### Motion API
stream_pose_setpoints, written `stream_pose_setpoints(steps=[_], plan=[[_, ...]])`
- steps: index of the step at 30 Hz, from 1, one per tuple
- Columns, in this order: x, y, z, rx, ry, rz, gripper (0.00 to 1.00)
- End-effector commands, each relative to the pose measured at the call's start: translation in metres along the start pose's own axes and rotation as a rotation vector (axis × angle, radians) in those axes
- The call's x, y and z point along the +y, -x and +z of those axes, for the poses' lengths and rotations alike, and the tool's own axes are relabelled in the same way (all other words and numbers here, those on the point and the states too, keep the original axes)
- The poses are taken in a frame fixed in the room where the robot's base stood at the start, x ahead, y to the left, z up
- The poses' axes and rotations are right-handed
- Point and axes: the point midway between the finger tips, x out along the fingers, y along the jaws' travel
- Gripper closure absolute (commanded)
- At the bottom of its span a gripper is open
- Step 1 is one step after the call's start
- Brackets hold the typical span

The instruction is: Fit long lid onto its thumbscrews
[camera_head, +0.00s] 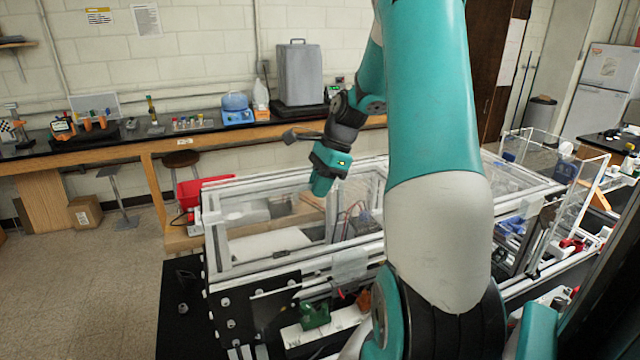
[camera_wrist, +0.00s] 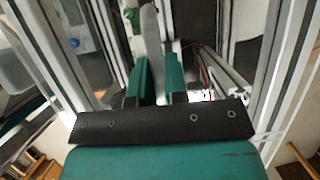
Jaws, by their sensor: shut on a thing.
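My gripper (camera_head: 323,186) points down over the top of the extrusion frame (camera_head: 290,262), near its middle. In the wrist view its teal fingers (camera_wrist: 158,80) are close together, with a pale grey upright strip (camera_wrist: 151,38) between them. I take this strip to be part of the long lid; the fingers hide much of it. In the head view a clear panel shows across the frame top around my gripper, but its edges are hard to make out. The thumbscrews are too small to tell, so I cannot tell how the lid sits on them.
A clear-walled box (camera_head: 578,165) stands at the frame's right. Red and black wires (camera_head: 355,212) lie inside the frame. A bench (camera_head: 160,142) with a grey case (camera_head: 299,75) runs along the back wall. A red bin (camera_head: 200,190) stands behind the frame. Open floor lies at the left.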

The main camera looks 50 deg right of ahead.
Motion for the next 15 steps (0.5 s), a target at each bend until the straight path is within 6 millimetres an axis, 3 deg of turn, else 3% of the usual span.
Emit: stream_pose_setpoints(steps=[7,8,11,15], plan=[[-0.0004,-0.0043,-0.0017,0.000,0.002,-0.002,1.00],[-0.0005,-0.0038,-0.0015,0.000,0.002,-0.003,0.82],[-0.0004,-0.0038,-0.0015,0.000,0.002,-0.002,0.59],[-0.0002,-0.0041,-0.0017,0.000,0.001,-0.001,0.57]])
